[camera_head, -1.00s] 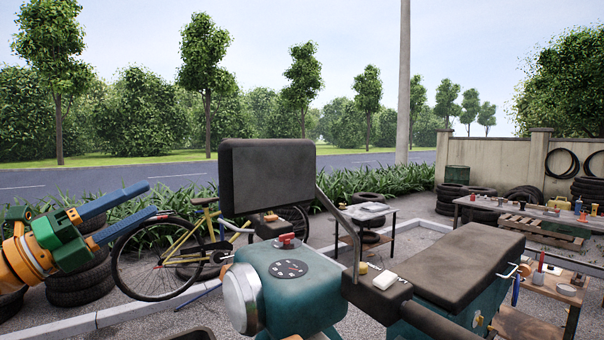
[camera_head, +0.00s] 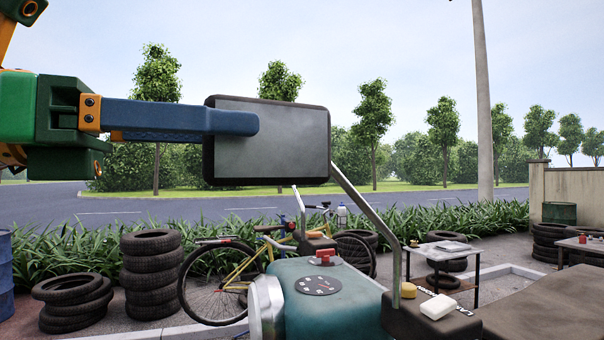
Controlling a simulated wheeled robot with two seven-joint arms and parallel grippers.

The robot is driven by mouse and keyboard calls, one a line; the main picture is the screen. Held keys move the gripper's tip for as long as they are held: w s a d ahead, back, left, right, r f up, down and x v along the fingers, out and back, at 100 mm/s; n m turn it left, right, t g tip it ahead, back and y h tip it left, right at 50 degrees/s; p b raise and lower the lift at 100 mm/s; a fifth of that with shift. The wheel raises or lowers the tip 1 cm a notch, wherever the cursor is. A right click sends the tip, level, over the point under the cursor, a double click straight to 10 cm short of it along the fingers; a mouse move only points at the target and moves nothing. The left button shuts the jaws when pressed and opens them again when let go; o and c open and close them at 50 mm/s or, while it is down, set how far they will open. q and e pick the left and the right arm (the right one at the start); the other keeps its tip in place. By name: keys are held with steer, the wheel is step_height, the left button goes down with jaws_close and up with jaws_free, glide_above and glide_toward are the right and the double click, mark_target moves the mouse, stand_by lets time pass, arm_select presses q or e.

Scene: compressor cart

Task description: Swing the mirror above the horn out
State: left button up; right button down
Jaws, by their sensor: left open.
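The mirror (camera_head: 290,150) is a dark-framed rectangle with a grey face, held upright on a bent metal stalk (camera_head: 372,215) above the green motorcycle tank (camera_head: 345,285). My left gripper (camera_head: 240,124) comes in level from the left and is open. Its near blue finger lies across the front of the mirror's left part. The other finger shows just below and behind it, and its tip is hidden behind the mirror's left edge. I cannot tell whether either finger touches the mirror. I cannot make out the horn. My right gripper is not in view.
A round silver headlight (camera_head: 267,308) and a dial (camera_head: 318,285) sit below the mirror. A white block (camera_head: 438,306) lies by the stalk's foot. A bicycle (camera_head: 230,275), stacked tyres (camera_head: 151,272) and a small table (camera_head: 440,252) stand behind. The air around the mirror is clear.

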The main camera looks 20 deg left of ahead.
mark_target(329, 141)
arm_select(q)
steer(key=shift+w+d+f, duration=0.15)
steer(key=shift+d+f, duration=0.05)
steer(key=shift+f, duration=0.05)
steer(key=p+x, duration=0.1)
steer(key=x, duration=0.5)
steer(key=shift+w+d, duration=0.15)
steer(key=shift+d, duration=0.1)
steer(key=shift+a, duration=0.3)
jaws_close()
stand_by(0.6)
